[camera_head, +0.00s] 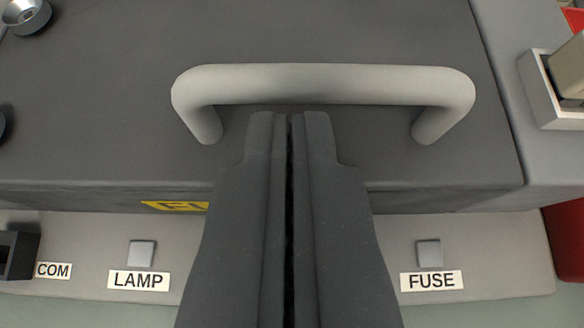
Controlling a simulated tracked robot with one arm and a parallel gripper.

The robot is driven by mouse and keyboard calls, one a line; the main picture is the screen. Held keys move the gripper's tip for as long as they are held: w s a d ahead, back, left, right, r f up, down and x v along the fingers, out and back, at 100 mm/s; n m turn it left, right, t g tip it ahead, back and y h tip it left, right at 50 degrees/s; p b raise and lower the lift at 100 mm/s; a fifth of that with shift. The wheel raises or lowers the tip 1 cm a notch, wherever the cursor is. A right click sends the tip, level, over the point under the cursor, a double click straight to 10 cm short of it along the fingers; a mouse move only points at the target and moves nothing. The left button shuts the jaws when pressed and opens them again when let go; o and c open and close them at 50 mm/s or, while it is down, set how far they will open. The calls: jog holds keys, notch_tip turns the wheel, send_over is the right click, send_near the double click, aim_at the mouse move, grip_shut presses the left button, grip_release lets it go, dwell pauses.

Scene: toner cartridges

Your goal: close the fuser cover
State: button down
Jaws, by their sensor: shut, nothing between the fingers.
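The dark grey cover (330,30) fills the upper part of the view and carries a light grey bar handle (325,84) that runs left to right. A yellow label (174,206) on its front edge is partly hidden behind my gripper, so I cannot read it in full. My gripper (289,116) is shut and empty, its fingers side by side. The fingertips appear just below the handle's bar, between its two posts. I cannot tell whether they touch it.
Below the cover's edge a light panel holds a button marked LAMP (142,254) and one marked FUSE (429,254). A black part (15,254) marked COM is at the left. A metal knob (27,14) is at top left. A box-like fitting (553,92) is at right.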

jog(key=shift+s+f+b, duration=0.15)
jog(key=shift+f+b, duration=0.35)
jog(key=shift+f, duration=0.5)
jog(key=shift+f, duration=0.25)
